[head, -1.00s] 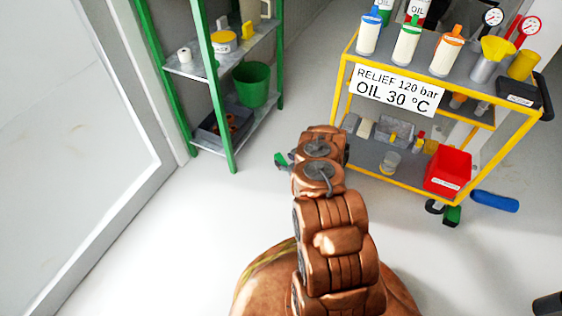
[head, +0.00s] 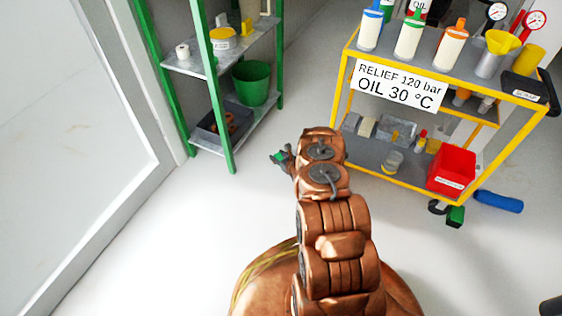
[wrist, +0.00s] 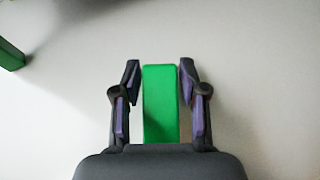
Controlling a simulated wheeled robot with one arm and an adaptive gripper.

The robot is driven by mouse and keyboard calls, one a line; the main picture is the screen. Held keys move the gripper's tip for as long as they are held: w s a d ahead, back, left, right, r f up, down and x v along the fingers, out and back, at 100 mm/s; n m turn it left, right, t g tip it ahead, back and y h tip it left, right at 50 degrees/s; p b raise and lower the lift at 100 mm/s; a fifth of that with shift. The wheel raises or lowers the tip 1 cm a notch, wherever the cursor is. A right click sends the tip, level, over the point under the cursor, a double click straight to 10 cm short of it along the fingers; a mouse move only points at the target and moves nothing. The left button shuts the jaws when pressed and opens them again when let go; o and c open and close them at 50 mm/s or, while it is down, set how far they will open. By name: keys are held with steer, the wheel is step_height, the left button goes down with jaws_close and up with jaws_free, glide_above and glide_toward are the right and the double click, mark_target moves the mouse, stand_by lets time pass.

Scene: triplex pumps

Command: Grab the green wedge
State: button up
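A green wedge (wrist: 159,100) lies on the pale floor in the wrist view, seen as a long green block. My gripper (wrist: 159,75) is open, with one finger on each side of the wedge. A narrow gap shows on the left; on the right the finger is very close, and I cannot tell if it touches. The wedge's near end is hidden by my gripper's body. In the head view a bit of the green wedge (head: 277,156) shows at my gripper (head: 283,158), left of my arm; the rest is hidden.
A green-framed shelf (head: 218,100) with a green bucket (head: 251,83) stands behind at left. A yellow cart (head: 400,193) with bottles and a red bin (head: 451,170) stands at right. Another green block (head: 455,216) lies by its wheel, near a blue cylinder (head: 498,201).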

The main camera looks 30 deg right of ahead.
jaws_close()
steer(key=shift+r, duration=0.15)
